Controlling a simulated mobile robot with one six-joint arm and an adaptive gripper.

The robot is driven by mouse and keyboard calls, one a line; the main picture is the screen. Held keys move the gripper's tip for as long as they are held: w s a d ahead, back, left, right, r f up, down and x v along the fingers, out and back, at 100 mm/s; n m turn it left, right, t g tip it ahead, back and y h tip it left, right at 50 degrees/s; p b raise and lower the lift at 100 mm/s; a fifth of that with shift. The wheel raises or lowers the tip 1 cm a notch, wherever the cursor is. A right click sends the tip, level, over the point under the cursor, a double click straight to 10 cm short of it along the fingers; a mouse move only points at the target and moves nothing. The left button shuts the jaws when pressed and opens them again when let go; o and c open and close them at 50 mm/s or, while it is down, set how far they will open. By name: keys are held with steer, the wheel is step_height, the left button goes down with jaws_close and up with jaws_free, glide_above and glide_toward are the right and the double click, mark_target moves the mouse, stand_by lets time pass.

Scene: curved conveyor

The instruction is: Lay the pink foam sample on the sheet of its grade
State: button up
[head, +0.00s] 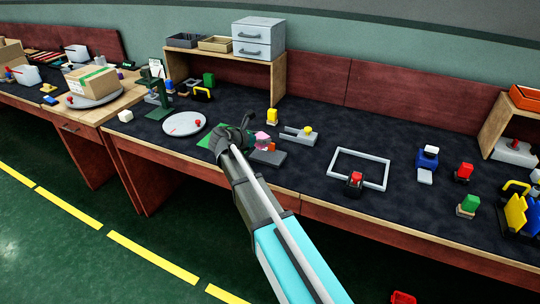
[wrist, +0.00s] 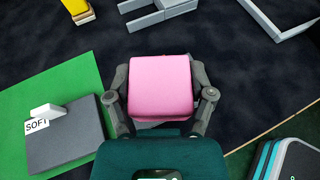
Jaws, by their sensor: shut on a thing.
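The pink foam sample (wrist: 160,85) is a soft-edged block between the two fingers of my gripper (wrist: 160,92) in the wrist view. My gripper is shut on it, above the dark bench mat. In the head view a bit of pink (head: 262,136) shows beside my gripper (head: 248,135). A green sheet (wrist: 60,75) lies to the left of the foam in the wrist view, with a grey block (wrist: 68,138) bearing a SOFT label (wrist: 37,126) on it. The green sheet shows partly behind my gripper in the head view (head: 206,141).
A round white plate (head: 184,124) stands left of my gripper in the head view.

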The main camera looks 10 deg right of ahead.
mark_target(268, 156)
steer(key=shift+d+f+b, duration=0.55)
steer(key=shift+d+f, duration=0.2)
steer(key=shift+f, duration=0.2)
steer(key=shift+d+f+b, duration=0.45)
steer(key=shift+f+b, duration=0.2)
steer(key=shift+b, duration=0.05)
steer(key=shift+f+b, duration=1.35)
steer(key=shift+f, duration=0.15)
steer(key=o, duration=0.7)
steer(key=shift+o, duration=0.2)
steer(key=shift+r, duration=0.2)
